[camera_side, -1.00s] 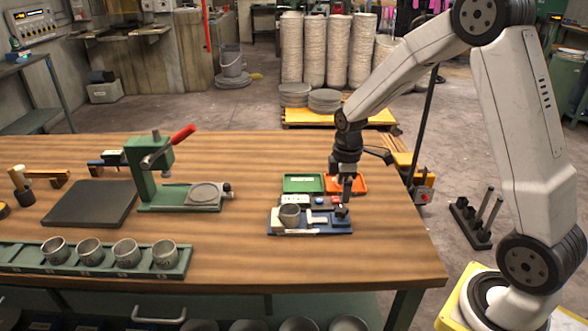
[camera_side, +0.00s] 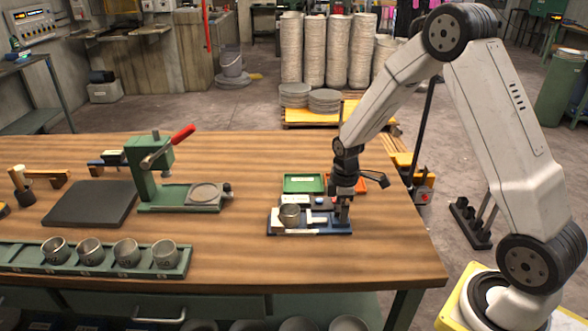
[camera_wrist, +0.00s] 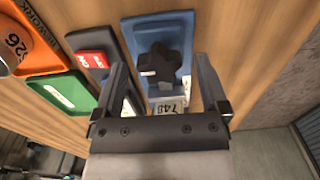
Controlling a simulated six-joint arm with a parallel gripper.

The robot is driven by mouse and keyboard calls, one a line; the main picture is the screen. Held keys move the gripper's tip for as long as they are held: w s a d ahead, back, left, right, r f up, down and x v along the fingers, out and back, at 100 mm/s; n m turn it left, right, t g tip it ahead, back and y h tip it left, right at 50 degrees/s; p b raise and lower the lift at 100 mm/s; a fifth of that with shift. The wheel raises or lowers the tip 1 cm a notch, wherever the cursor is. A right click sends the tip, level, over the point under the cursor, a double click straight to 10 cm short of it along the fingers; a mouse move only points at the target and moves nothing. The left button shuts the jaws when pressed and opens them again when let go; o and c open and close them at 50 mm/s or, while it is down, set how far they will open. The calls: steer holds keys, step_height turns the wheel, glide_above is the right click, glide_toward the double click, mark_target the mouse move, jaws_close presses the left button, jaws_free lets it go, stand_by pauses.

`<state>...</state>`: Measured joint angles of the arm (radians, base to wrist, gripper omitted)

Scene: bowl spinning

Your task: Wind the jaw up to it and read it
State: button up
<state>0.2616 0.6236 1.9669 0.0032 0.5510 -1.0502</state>
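A small grey metal bowl (camera_side: 289,214) sits upright on the left part of the blue measuring fixture (camera_side: 318,232). A pale jaw piece (camera_side: 316,217) is to the bowl's right; I cannot tell whether they touch. My gripper (camera_side: 343,220) is low over the fixture's right end. In the wrist view, the dark lobed knob (camera_wrist: 160,64) stands on the blue base (camera_wrist: 187,32). My gripper's fingers (camera_wrist: 161,72) are spread, one on each side of the knob, with gaps showing. A white number plate (camera_wrist: 168,108) lies below the knob, partly hidden by my gripper; its digits are hard to read.
A green tray (camera_side: 304,184) and an orange tray (camera_side: 362,183) lie behind the fixture. A dark block with a red label (camera_wrist: 93,60) is close beside one finger. A green press (camera_side: 140,180) and a rack of bowls (camera_side: 100,268) are left. Bare bench surrounds the fixture's front.

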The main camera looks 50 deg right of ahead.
jaws_close()
